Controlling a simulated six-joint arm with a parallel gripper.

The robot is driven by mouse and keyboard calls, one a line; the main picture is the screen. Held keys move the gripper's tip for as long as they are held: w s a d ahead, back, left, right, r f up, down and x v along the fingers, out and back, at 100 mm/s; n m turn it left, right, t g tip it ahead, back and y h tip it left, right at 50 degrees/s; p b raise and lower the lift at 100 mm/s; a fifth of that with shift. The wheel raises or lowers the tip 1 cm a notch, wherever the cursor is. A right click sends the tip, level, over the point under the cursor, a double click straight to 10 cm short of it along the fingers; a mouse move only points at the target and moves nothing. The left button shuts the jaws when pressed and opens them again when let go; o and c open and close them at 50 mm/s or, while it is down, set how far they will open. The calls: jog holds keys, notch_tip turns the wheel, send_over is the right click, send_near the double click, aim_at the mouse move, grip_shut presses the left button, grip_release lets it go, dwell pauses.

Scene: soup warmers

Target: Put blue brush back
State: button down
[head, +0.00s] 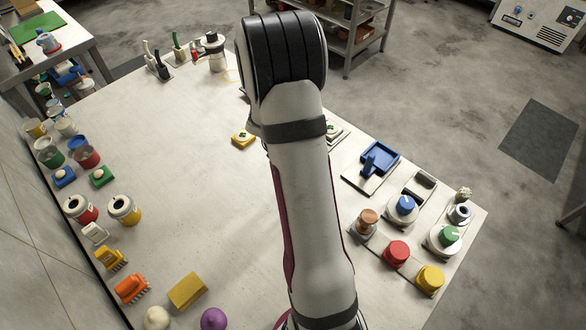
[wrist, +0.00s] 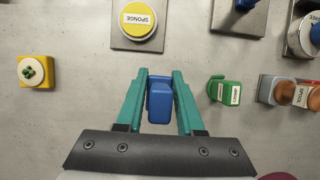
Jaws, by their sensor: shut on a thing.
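My gripper (wrist: 160,76) shows in the wrist view with its teal fingers on either side of a blue block-like thing, which looks like the blue brush (wrist: 160,102). It is shut on this thing near the fingertips. The brush's lower end is hidden from the camera. In the head view my own arm covers the gripper and the brush. I cannot tell how high the brush is above the table.
In the wrist view, a round yellow pad (wrist: 140,20) labelled SPONGE is ahead, a small yellow block (wrist: 38,71) left, and a green labelled piece (wrist: 224,92) right. In the head view, a blue tray (head: 378,154) and several knobs stand right. The table's middle left is clear.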

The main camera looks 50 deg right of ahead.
jog(key=f, duration=0.4)
jog(key=shift+w+a+f, duration=0.1)
jog(key=shift+w+f, duration=0.05)
jog(key=shift+w, duration=0.15)
jog(key=shift+f, duration=0.1)
jog(key=c, duration=0.5)
grip_release()
jog(key=shift+c, duration=0.2)
